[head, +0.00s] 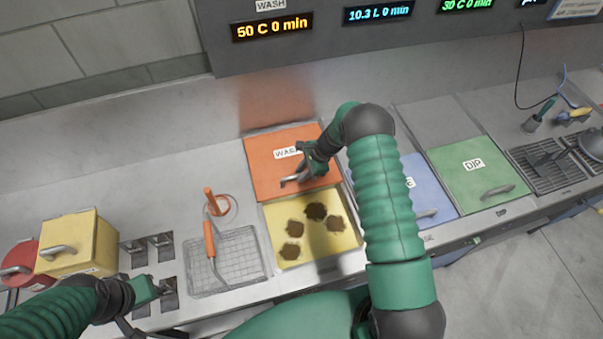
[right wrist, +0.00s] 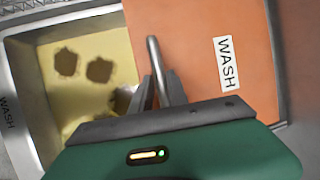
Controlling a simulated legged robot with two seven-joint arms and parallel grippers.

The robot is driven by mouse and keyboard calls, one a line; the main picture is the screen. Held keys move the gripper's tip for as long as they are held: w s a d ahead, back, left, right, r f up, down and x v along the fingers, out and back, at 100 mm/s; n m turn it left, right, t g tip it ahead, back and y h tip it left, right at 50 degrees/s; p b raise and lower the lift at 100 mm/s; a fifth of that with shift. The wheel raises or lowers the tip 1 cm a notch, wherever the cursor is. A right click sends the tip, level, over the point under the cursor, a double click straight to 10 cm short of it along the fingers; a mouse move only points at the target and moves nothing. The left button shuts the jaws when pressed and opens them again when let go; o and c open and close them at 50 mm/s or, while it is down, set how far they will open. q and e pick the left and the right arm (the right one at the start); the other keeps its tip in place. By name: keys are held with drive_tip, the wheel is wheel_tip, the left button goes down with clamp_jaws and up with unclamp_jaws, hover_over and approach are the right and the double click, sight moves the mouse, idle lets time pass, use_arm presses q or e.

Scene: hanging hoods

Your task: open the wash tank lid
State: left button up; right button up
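The orange wash tank lid (head: 285,152), labelled WASH, lies flat over the back part of the wash tank. The front part of the tank is uncovered and shows a yellow inside (head: 345,238) with several brown patches. The lid (right wrist: 206,40) also shows in the right wrist view, beside the uncovered yellow interior (right wrist: 105,40). My right gripper (head: 298,178) is at the lid's front edge. Its fingers (right wrist: 160,88) are closed around the lid's metal bar handle (right wrist: 153,52). My left gripper (head: 150,310) is low at the left, away from the lid; its finger opening is unclear.
A wire basket (head: 235,262) with an orange handle stands left of the tank. A yellow box (head: 80,243) and a red pot (head: 20,262) are farther left. The blue lid (head: 428,190) and green DIP lid (head: 475,172) lie to the right. A display panel (head: 330,35) is behind.

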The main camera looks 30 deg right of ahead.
drive_tip(key=o, duration=0.3)
drive_tip(key=shift+a, duration=0.1)
drive_tip(key=shift+r, duration=0.35)
drive_tip(key=b+v, duration=0.3)
drive_tip(key=v, duration=1.3)
drive_tip(key=shift+d+b, duration=0.25)
drive_tip(key=shift+b, duration=0.05)
drive_tip(key=s+a+f+n+h+b, duration=0.1)
drive_tip(key=s+a+n+b, duration=0.1)
drive_tip(key=s+a+n, duration=0.3)
drive_tip(key=s+a+f+n+h+b, duration=0.1)
drive_tip(key=s+a+f+n+b, duration=0.1)
drive_tip(key=s+a+n, duration=0.4)
drive_tip(key=s+a+f+n+h+b, duration=0.1)
drive_tip(key=s+a+n+b, duration=0.1)
drive_tip(key=s+a+n, duration=0.4)
drive_tip(key=shift+s+a+f+n+g+h, duration=0.1)
drive_tip(key=shift+s+n+g+h, duration=0.1)
drive_tip(key=shift+s+n, duration=0.45)
drive_tip(key=shift+s+a+f+n+g+h, duration=0.1)
drive_tip(key=shift+s+n+h, duration=0.15)
drive_tip(key=shift+n, duration=0.7)
